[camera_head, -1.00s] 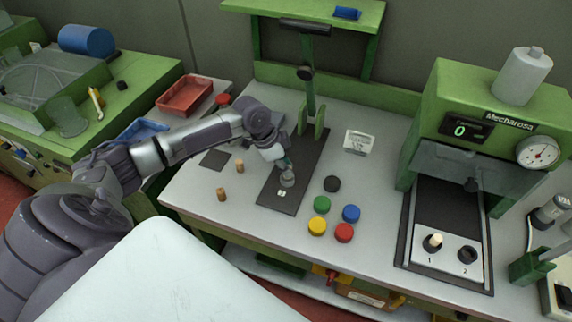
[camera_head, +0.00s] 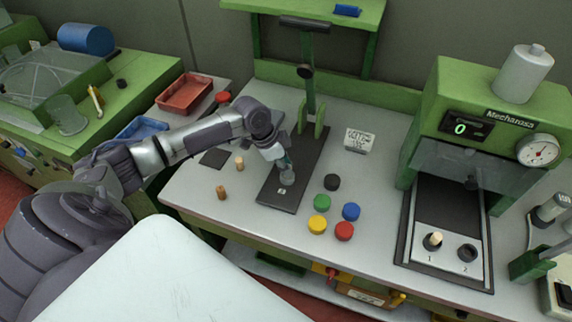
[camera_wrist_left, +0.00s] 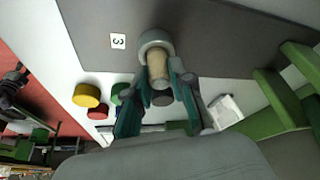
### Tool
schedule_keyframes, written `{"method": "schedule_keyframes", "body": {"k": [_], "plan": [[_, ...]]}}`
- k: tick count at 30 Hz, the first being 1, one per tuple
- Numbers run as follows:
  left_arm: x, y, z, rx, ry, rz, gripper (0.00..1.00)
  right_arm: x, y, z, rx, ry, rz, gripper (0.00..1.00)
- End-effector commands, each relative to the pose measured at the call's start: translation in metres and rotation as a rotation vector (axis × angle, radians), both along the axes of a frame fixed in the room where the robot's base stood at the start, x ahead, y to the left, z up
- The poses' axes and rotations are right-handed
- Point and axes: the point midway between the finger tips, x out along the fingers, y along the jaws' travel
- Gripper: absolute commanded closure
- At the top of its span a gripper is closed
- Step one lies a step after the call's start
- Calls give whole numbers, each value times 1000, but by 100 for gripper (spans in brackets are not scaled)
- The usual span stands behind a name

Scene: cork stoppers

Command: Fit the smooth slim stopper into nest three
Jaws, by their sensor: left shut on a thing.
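My left gripper (camera_head: 284,164) is over the dark plate (camera_head: 272,197) of the bench stand, right at the grey ring of nest three (camera_head: 287,177), beside the label 3. In the left wrist view, its fingers (camera_wrist_left: 160,76) are shut on a tan cork stopper (camera_wrist_left: 157,66), whose far end meets the grey ring (camera_wrist_left: 155,37). I cannot tell how deep it sits in the ring; the fingers hide its sides. In the head view the stopper is hidden by the gripper. My right gripper is not in view.
Two other corks stand on the bench at left, one nearer (camera_head: 222,192) and one farther (camera_head: 240,163). Several coloured caps, one yellow (camera_head: 317,225), lie right of the plate. The press's nest 1 holds a pale stopper (camera_head: 434,239); nest 2 (camera_head: 467,254) looks empty. The stand's column (camera_head: 309,90) rises behind.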

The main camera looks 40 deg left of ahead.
Motion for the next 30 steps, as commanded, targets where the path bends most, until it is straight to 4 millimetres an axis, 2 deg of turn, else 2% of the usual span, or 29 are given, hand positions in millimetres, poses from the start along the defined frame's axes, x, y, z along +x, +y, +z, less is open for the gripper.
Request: {"method": "schedule_keyframes", "body": {"k": [20, 21, 25, 30], "plan": [[0, 0, -11, 0, 0, 0, 89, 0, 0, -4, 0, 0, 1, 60], [0, 0, -10, 0, 0, 0, 70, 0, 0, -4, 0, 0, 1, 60], [0, 0, -10, 0, 0, 0, 49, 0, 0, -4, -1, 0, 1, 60], [0, 0, -10, 0, 0, 0, 48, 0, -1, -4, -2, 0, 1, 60]]}}
